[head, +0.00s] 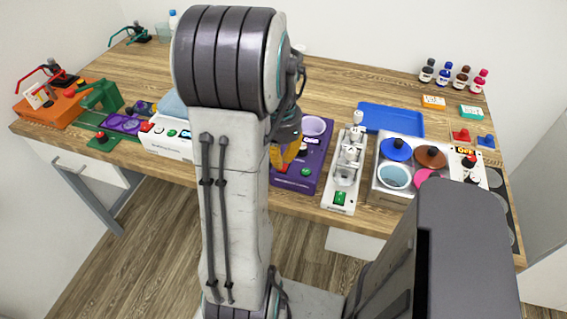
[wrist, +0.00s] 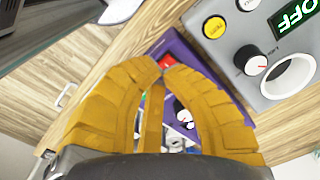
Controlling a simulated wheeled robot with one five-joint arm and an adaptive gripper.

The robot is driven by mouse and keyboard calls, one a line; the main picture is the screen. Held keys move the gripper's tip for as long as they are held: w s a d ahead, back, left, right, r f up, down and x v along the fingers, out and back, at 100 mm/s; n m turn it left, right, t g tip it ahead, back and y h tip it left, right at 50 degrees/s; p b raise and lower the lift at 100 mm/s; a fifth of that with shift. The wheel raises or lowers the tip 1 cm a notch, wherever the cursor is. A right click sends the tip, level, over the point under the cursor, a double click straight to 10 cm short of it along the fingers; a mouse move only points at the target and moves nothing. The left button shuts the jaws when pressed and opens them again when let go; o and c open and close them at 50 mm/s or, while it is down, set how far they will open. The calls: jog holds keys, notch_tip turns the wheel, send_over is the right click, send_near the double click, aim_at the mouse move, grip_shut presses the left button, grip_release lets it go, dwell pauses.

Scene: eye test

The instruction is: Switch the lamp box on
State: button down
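No box carries a label I can read as a lamp box. A purple box (head: 318,162) with a pale round top part lies just right of my gripper (head: 284,152) in the head view. The purple box also shows under my gripper in the wrist view (wrist: 178,45). It carries a red switch (wrist: 166,62) just beyond my fingertips (wrist: 163,68) and a black-and-white knob (wrist: 183,111) seen between the fingers. My yellow fingers come together at the tips and hold nothing visible. Whether they touch the switch I cannot tell. My arm hides part of the bench.
In the wrist view a grey box (wrist: 240,50) with a green OFF display (wrist: 295,14), yellow button and knob stands beside the purple box. A white device (head: 342,178) stands close right of the purple box. A blue tray (head: 392,120) lies farther back.

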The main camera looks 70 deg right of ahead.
aim_at(281, 173)
jog(key=shift+f+b, duration=1.5)
jog(key=shift+f, duration=0.3)
dwell(1.1)
jog(key=shift+r, duration=0.15)
jog(key=shift+r+p, duration=2.95)
jog(key=shift+r, duration=0.45)
jog(key=n, duration=0.2)
jog(key=shift+n, duration=0.3)
jog(key=w+a+r+n+t, duration=0.1)
jog(key=w+a+r+n, duration=0.1)
jog(key=w+a+n, duration=0.2)
jog(key=w+a+r+n+t, duration=0.1)
jog(key=w+a+n, duration=0.3)
jog(key=a+n, duration=0.6)
jog(key=w+a+r+n+t, duration=0.2)
jog(key=w+a+r+n, duration=0.2)
jog(key=a, duration=1.4)
jog(key=shift+w+a+n, duration=0.15)
jog(key=shift+w+n, duration=0.35)
jog(key=shift+n, duration=1.1)
